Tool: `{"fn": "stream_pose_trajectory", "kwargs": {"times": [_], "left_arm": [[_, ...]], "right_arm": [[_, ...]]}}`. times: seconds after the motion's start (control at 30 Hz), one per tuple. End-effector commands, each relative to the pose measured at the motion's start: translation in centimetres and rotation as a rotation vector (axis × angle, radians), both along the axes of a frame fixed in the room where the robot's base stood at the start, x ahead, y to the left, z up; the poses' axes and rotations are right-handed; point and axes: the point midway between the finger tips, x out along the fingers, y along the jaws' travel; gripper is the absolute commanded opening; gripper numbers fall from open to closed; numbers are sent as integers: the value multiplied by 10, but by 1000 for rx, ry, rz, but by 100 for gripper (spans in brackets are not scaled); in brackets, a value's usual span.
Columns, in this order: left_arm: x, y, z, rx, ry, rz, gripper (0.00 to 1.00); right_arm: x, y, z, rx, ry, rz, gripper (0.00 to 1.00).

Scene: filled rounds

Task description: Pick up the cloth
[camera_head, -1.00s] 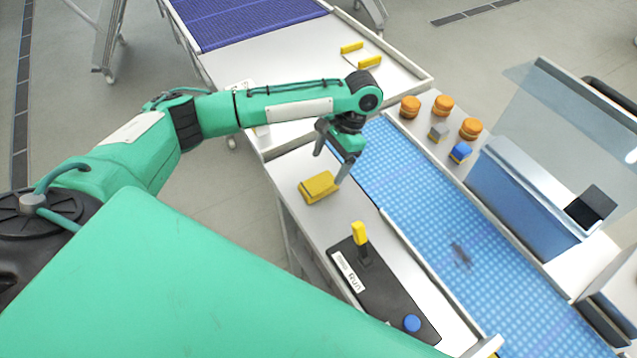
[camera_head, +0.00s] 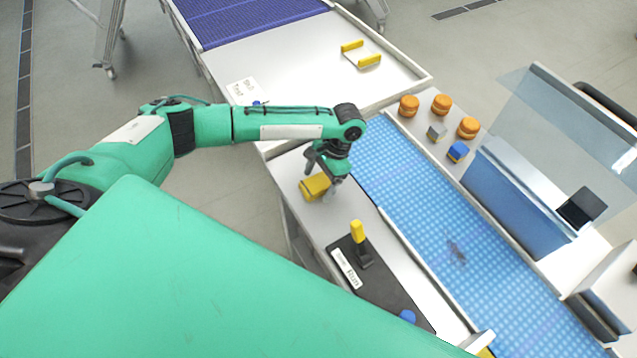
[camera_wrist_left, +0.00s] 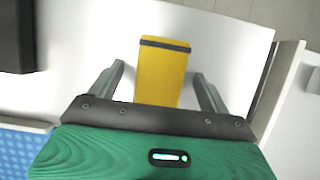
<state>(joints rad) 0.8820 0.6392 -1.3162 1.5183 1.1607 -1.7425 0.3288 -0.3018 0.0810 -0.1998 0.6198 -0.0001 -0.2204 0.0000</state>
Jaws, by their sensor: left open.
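The cloth (camera_head: 313,187) is a folded yellow block with a dark band near one end. It lies on the white side table (camera_head: 287,166) left of the blue belt. My left gripper (camera_head: 322,188) is open and low over the cloth. In the left wrist view the cloth (camera_wrist_left: 163,72) lies between the two spread fingers of my left gripper (camera_wrist_left: 156,80), with a gap on each side. In the head view the gripper hides part of the cloth. My right gripper is not in view.
A black control panel (camera_head: 388,292) with a yellow lever (camera_head: 358,232) and a blue button stands in front of the cloth. The blue belt (camera_head: 430,220) runs to the right. Orange rounds (camera_head: 441,104) and two small cubes sit beyond it.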

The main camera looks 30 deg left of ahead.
Motion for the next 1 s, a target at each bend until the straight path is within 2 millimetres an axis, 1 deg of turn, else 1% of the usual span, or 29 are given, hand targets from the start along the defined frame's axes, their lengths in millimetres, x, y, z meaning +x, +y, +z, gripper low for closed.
{"fn": "stream_pose_trajectory", "kwargs": {"times": [0.3,0.47,0.5,0.53,0.57,0.93,1.0], "left_arm": [[0,0,-1,0,1,0,80],[0,0,-2,0,0,0,49],[0,0,-2,0,0,0,41],[0,0,-2,0,0,0,35],[0,0,-2,0,0,0,31],[1,0,-1,0,-1,0,31],[1,0,3,-1,-3,-1,31]], "right_arm": [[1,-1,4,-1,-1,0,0],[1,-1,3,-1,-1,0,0],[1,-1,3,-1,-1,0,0],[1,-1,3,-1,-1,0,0],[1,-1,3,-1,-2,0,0],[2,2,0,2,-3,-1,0],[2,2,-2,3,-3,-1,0]]}}
